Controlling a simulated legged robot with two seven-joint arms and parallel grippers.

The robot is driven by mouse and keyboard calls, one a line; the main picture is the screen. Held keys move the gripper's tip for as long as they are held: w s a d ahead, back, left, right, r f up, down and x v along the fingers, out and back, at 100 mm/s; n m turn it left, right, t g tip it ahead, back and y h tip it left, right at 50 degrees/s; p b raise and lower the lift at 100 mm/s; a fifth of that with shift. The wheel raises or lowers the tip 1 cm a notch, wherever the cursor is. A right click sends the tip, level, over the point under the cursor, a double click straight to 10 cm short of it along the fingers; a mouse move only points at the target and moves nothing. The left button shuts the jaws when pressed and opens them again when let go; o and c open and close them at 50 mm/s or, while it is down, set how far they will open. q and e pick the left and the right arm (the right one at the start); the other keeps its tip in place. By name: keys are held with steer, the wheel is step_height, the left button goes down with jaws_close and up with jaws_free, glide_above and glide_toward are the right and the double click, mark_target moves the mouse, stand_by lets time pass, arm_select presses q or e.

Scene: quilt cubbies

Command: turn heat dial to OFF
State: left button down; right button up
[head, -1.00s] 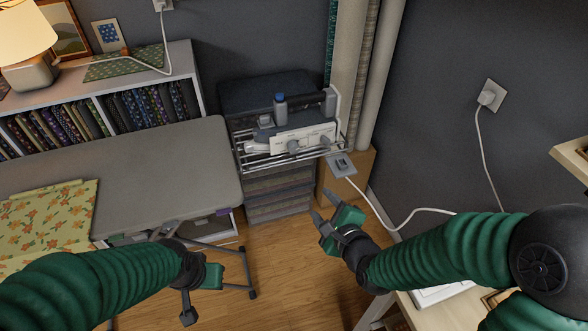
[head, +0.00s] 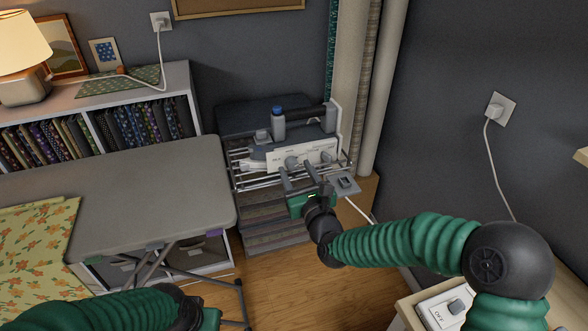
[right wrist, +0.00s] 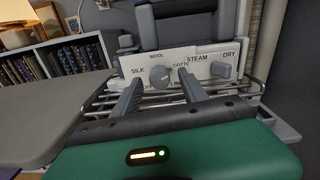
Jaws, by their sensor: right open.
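The heat dial (right wrist: 160,77) is a round grey knob on the white panel (right wrist: 127,59) of the iron station, with SILK, WOOL and partly covered COTTON and LINEN labels around it. The dial also shows in the head view (head: 291,162). My right gripper (right wrist: 162,90) is open, its two fingers pointing at the panel, one on either side of the dial in the wrist picture. Contact cannot be told. My left gripper (head: 208,320) is mostly cut off at the bottom edge; its fingers are not clear.
A second knob (right wrist: 221,69) sits right of the dial between STEAM and DRY. A small grey plate (head: 345,184) is beside my right gripper. The ironing board (head: 150,185) is left.

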steer(key=shift+x, duration=1.25)
steer(key=shift+s, duration=0.1)
jaws_close()
